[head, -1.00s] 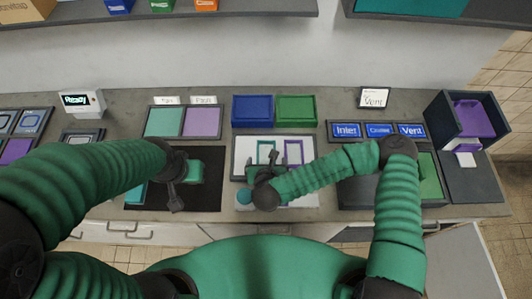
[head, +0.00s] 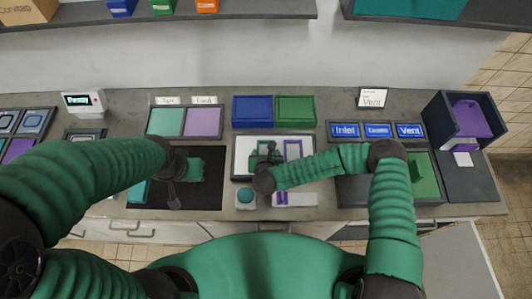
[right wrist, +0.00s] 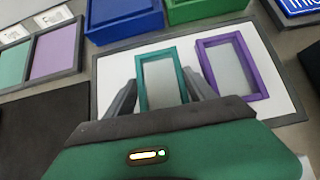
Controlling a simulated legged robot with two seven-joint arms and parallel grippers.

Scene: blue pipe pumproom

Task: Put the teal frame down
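The teal frame (right wrist: 162,80) is a thin upright rectangle over the white board (right wrist: 110,75). It also shows in the head view (head: 264,147), its near part hidden by my right gripper. My right gripper (right wrist: 160,88) has one finger against each long side of the teal frame. Whether the frame touches the board is hard to tell. The purple frame (right wrist: 232,68) lies on the board just right of it, a narrow gap between. My left gripper (head: 173,190) is over the black mat (head: 205,198) at the left; its finger opening is unclear.
A blue tray (head: 252,111) and a green tray (head: 296,111) stand behind the board. Teal and purple panels (head: 203,122) sit left of them. A round teal button (head: 245,195) is at the board's front left. Blue labelled plates (head: 378,130) lie right. The purple-lined bin (head: 470,120) stands far right.

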